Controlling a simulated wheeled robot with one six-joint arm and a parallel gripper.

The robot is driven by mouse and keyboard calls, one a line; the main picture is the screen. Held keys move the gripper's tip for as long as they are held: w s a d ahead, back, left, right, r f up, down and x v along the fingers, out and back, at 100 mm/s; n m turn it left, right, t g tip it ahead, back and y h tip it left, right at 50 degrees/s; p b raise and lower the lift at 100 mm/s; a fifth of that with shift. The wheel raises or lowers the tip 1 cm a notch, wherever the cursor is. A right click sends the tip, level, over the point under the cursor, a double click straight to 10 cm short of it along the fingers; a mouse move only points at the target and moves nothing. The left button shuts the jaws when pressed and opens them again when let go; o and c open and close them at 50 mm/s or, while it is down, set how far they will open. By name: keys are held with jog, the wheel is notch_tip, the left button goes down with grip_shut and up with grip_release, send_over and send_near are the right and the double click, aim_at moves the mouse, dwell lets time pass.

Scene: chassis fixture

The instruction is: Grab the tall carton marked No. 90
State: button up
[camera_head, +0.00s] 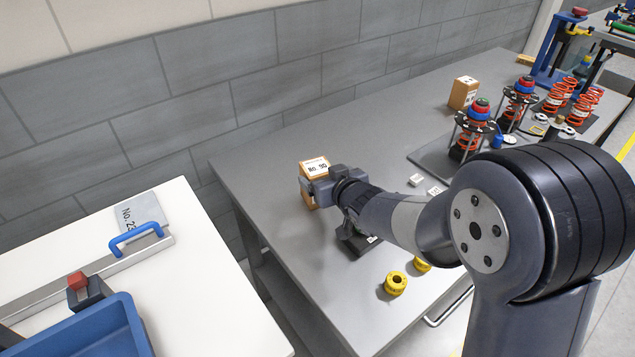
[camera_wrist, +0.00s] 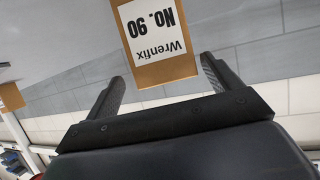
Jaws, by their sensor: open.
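The tall carton marked No. 90 (camera_head: 314,166) is orange-brown with a white label, upright on the grey table near its left edge. In the wrist view the carton (camera_wrist: 155,72) appears upside down, its label reading "Wrenfix No. 90". My gripper (camera_head: 310,188) is at the carton in the head view, partly covering it. In the wrist view my gripper (camera_wrist: 166,75) is open, with one finger on each side of the carton. A gap shows between the carton and the finger on the left; the right finger is close to it. Whether either finger touches cannot be told.
A second brown carton (camera_head: 463,93) stands farther back on the grey table (camera_head: 300,240). Spring assemblies (camera_head: 472,130) stand on a dark plate to the right. Yellow rings (camera_head: 396,283) lie near the front edge. A white table (camera_head: 190,290) with a blue bin (camera_head: 100,335) is at left.

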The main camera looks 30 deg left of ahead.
aim_at(314, 168)
jog(key=shift+a+r+p+x, duration=0.1)
jog(key=shift+p+x, duration=0.2)
jog(key=shift+x, duration=1.15)
jog(key=shift+a+r+p+x, duration=0.15)
jog(key=shift+p+x, duration=0.15)
jog(key=shift+x, duration=1.1)
jog(key=shift+s, duration=0.15)
jog(key=shift+c, duration=0.4)
jog(key=shift+r, duration=0.1)
jog(key=c, duration=1.2)
